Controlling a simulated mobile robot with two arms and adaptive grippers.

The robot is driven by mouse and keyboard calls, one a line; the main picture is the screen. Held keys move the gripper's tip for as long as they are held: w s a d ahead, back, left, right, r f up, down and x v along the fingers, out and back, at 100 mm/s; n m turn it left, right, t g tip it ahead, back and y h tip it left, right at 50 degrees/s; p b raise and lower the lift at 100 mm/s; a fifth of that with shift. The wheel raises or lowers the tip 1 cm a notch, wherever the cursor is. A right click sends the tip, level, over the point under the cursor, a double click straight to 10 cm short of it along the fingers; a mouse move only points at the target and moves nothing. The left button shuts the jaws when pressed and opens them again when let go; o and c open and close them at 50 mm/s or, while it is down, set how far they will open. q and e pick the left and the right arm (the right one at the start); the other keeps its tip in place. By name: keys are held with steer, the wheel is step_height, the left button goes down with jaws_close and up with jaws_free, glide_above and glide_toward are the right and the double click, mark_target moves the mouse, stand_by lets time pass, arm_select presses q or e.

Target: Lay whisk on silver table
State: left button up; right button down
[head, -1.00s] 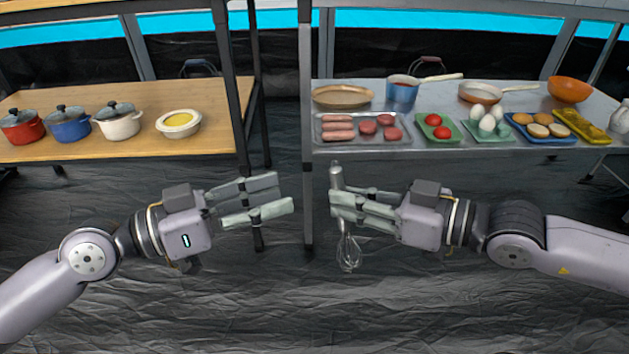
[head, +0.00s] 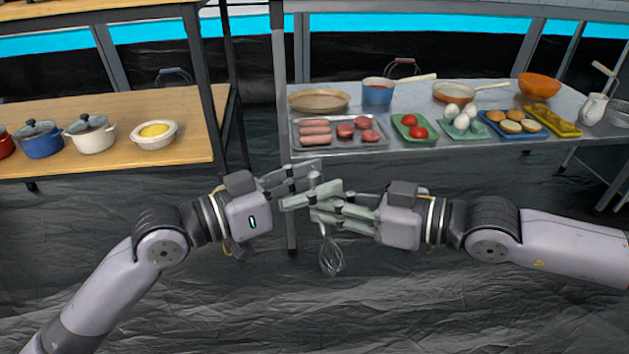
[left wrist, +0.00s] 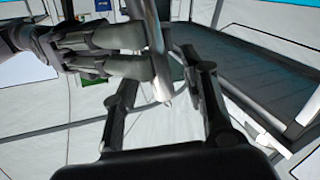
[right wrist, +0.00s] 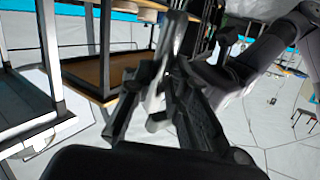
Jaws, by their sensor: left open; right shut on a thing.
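The whisk (head: 331,257) hangs upright in front of the tables, wire loops down and handle up. My right gripper (head: 313,209) is shut on its handle. My left gripper (head: 329,178) is open, just above the right one, its fingers around the upper handle. In the left wrist view the metal handle (left wrist: 157,55) comes down between the open left fingers (left wrist: 165,95), beside the right gripper's fingers (left wrist: 120,52). Whether they touch it is unclear. In the right wrist view the handle (right wrist: 154,98) is between the right fingers. The silver table (head: 460,149) stands behind, to the right.
The silver table holds a meat tray (head: 340,146), a tomato tray (head: 396,131), an egg tray, pans, an orange bowl (head: 539,86) and a white jug (head: 592,108). A wooden table (head: 105,165) with pots is at left. A dark post (head: 290,215) stands behind the grippers.

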arm_select(q)
steer(key=shift+c, duration=0.5)
jaws_close()
arm_select(e)
steer(key=c, duration=1.5)
jaws_free()
steer(key=shift+o, duration=0.3)
steer(key=shift+d, duration=0.1)
